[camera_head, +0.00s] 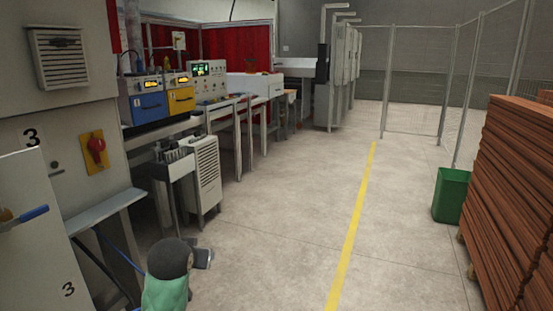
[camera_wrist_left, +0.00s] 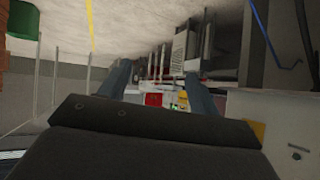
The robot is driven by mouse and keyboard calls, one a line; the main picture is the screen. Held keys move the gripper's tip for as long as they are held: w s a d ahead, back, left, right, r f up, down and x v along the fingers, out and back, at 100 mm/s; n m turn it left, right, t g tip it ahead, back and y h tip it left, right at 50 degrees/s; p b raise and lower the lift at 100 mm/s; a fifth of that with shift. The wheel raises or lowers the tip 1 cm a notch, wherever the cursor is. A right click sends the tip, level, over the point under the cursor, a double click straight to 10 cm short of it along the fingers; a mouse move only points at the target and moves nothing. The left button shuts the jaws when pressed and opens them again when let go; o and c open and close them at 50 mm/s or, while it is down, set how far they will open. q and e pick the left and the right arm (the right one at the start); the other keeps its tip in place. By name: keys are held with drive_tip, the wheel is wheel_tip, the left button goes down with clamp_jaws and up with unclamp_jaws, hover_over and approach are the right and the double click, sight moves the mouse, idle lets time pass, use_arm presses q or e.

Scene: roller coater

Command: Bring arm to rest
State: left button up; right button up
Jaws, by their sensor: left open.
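My left arm comes up at the bottom of the head view, with a green section and a dark grey rounded joint. My left gripper (camera_head: 203,258) shows there as a small grey part over the bare floor. In the left wrist view, the two fingers of my left gripper (camera_wrist_left: 158,80) stand apart behind the dark wrist body. The gripper is open, and I see nothing between the fingers. That view is upside down, with the floor at the top. My right arm and gripper are not in view.
At left stands a grey machine cabinet (camera_head: 70,130) with a red switch (camera_head: 96,149) and a narrow shelf (camera_head: 103,209). A white cart (camera_head: 205,180) stands ahead. At right are a green bin (camera_head: 451,196) and stacked brown boards (camera_head: 520,190). The floor around the yellow line (camera_head: 353,221) is clear.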

use_arm(q)
drive_tip(key=s+d+f+g+p, duration=0.1)
drive_tip(key=s+d+f+g, duration=0.1)
drive_tip(key=s+f, duration=0.7)
drive_tip(key=s+d+f+m+g+h+p, duration=0.1)
drive_tip(key=s+d+f+g, duration=0.2)
drive_tip(key=s+f, duration=0.7)
drive_tip(key=s+d+f+g+h+p, duration=0.1)
drive_tip(key=s+f, duration=0.9)
drive_tip(key=s, duration=1.1)
drive_tip(key=d+g, duration=0.1)
drive_tip(key=g, duration=0.1)
drive_tip(key=shift+s+d+m+g, duration=0.2)
drive_tip(key=shift+d+m+g, duration=0.05)
drive_tip(key=shift+m+g, duration=0.05)
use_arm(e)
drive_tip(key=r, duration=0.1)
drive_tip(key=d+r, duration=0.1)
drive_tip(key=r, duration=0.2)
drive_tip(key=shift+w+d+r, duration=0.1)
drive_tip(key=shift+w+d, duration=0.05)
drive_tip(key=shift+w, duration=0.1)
